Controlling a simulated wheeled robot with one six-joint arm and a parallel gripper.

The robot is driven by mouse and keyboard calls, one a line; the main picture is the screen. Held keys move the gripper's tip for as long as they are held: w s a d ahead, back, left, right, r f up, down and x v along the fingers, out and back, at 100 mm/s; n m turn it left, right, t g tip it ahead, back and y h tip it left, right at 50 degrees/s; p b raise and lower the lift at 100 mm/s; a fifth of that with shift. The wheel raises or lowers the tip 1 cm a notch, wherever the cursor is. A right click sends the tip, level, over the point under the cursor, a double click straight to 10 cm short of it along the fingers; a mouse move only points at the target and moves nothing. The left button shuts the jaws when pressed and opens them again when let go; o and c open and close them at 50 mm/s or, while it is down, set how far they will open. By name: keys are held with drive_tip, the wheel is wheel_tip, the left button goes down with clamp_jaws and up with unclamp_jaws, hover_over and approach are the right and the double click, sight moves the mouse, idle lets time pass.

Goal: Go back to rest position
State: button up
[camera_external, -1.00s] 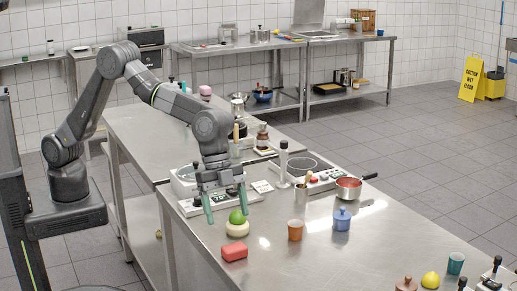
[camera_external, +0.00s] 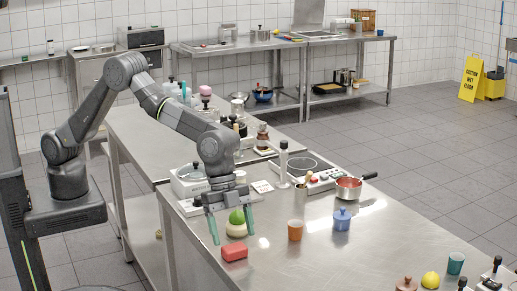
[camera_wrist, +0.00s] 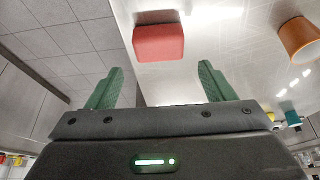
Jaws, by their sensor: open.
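My gripper (camera_external: 232,228) is open, its two green fingers pointing down over the near left part of the steel table (camera_external: 290,262). In the external view a green round thing (camera_external: 237,216) sits on a pale cream round thing (camera_external: 236,230), and both appear between or just behind the fingers; I cannot tell which. In the wrist view the fingers (camera_wrist: 158,88) stand apart with nothing seen between them, and the green and cream things are hidden there.
A red block (camera_external: 235,253), also in the wrist view (camera_wrist: 158,42), lies close by. A white appliance (camera_external: 187,183) stands behind my gripper.

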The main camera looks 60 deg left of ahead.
wheel_tip(320, 180, up, 7)
drive_tip(key=w+a+n+t+p, duration=0.1)
drive_tip(key=w+a, duration=0.4)
drive_tip(key=w, duration=0.7)
drive_tip(key=w+a+n+p, duration=0.1)
drive_tip(key=w+a, duration=0.4)
drive_tip(key=w, duration=0.7)
wheel_tip(320, 180, down, 10)
drive_tip(key=shift+f+p, duration=0.15)
drive_tip(key=shift+p, duration=0.7)
drive_tip(key=shift+a, duration=0.1)
drive_tip(key=shift+b+v, duration=0.7)
drive_tip(key=shift+v, duration=0.45)
drive_tip(key=shift+w+a+r, duration=0.1)
drive_tip(key=shift+a+r, duration=0.1)
drive_tip(key=shift+r, duration=0.45)
